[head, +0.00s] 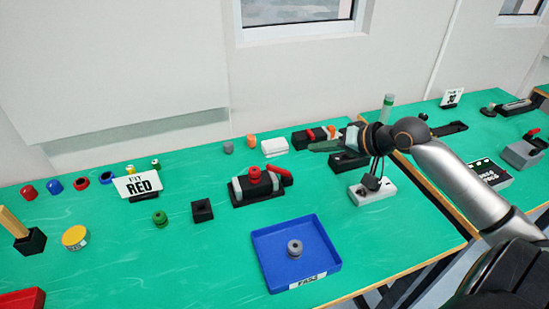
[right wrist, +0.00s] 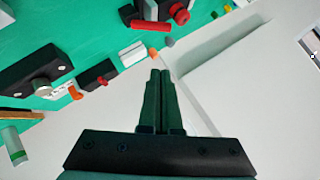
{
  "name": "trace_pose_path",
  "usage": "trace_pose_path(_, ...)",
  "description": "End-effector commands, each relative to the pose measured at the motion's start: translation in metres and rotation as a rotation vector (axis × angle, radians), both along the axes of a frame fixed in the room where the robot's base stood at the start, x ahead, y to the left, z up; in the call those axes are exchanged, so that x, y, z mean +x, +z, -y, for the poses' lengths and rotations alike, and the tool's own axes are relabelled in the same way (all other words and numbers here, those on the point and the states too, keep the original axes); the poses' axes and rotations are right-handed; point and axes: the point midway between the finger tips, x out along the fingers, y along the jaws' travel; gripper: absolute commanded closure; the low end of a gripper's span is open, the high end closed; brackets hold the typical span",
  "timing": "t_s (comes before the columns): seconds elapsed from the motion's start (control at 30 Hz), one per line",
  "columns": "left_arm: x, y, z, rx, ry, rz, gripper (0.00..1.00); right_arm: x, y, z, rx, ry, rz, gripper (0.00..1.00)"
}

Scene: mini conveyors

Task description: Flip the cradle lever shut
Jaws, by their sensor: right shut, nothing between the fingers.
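The cradle (head: 258,198) is a black block on the green table left of my right gripper. A red round part (head: 254,170) sits on it, and a red lever (head: 279,173) sticks out at its right end. In the right wrist view the red lever (right wrist: 150,18) and the red part (right wrist: 180,12) show at the top edge, with the cradle cut off. My right gripper (head: 314,146) is shut and empty, held above the table to the right of the lever and apart from it. Its fingers (right wrist: 158,78) point toward the wall. My left gripper is not in view.
A blue tray (head: 323,267) holding a grey part stands in front of the cradle. A white block (head: 275,147) and a black unit with a red part (head: 303,140) lie behind it. A grey box (head: 370,194) stands right.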

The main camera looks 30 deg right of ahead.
Motion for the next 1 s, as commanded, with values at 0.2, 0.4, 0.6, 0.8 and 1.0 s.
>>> trace_pose_path(0.2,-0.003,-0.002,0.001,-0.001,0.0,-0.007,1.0,0.017,-0.011,-0.006,0.0,0.001,0.002,1.0)
trace_pose_path(0.4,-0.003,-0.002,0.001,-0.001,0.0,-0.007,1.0,0.041,-0.028,-0.013,0.002,-0.001,0.002,1.0)
trace_pose_path(0.6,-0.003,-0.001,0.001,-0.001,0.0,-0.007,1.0,0.067,-0.046,-0.021,0.003,-0.002,0.001,1.0)
trace_pose_path(0.8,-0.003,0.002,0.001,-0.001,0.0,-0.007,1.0,0.079,-0.07,-0.036,0.001,0.001,-0.003,1.0)
trace_pose_path(1.0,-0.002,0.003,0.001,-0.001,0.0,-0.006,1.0,0.081,-0.084,-0.046,0.0,0.0,-0.001,1.0)
